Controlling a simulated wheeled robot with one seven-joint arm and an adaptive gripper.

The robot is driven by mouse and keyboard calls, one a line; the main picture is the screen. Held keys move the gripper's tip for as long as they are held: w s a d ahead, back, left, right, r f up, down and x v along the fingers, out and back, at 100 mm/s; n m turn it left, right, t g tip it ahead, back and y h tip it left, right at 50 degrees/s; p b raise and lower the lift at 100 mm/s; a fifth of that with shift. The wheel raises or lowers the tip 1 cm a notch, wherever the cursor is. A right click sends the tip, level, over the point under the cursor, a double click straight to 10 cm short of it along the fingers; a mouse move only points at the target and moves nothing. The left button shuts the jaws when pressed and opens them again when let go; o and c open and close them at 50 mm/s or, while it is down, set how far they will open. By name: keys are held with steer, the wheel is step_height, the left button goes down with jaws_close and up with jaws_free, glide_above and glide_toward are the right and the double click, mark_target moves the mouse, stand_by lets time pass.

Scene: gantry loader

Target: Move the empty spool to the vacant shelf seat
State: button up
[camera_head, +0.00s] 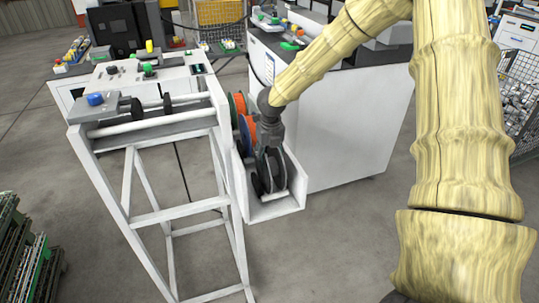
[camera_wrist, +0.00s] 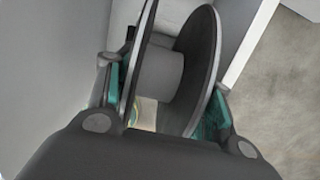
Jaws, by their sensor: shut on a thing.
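The empty spool, dark with two round flanges and a bare grey hub, shows in the wrist view (camera_wrist: 168,70) between my fingers. In the head view the spool (camera_head: 273,172) is low inside the near end of a white trough-like shelf (camera_head: 278,208). My gripper (camera_head: 270,168) points down over it and is shut on it; in the wrist view the teal-lined fingers of my gripper (camera_wrist: 165,90) flank the flanges. I cannot tell whether the spool touches the shelf floor.
A white frame with rails (camera_head: 160,125) stands directly left of the shelf, carrying dark discs on a bar. A white cabinet (camera_head: 350,130) stands close on the right. Green crates (camera_head: 28,260) are at lower left. Open floor lies in front of the shelf.

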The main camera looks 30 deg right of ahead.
steer(key=shift+r, duration=0.1)
steer(key=o, duration=1.5)
steer(key=shift+o, duration=0.2)
steer(key=r, duration=0.4)
steer(key=s+r, duration=0.1)
steer(key=r, duration=0.6)
steer(key=shift+s+a+r, duration=0.15)
steer(key=shift+s+r, duration=0.05)
steer(key=shift+r, duration=0.2)
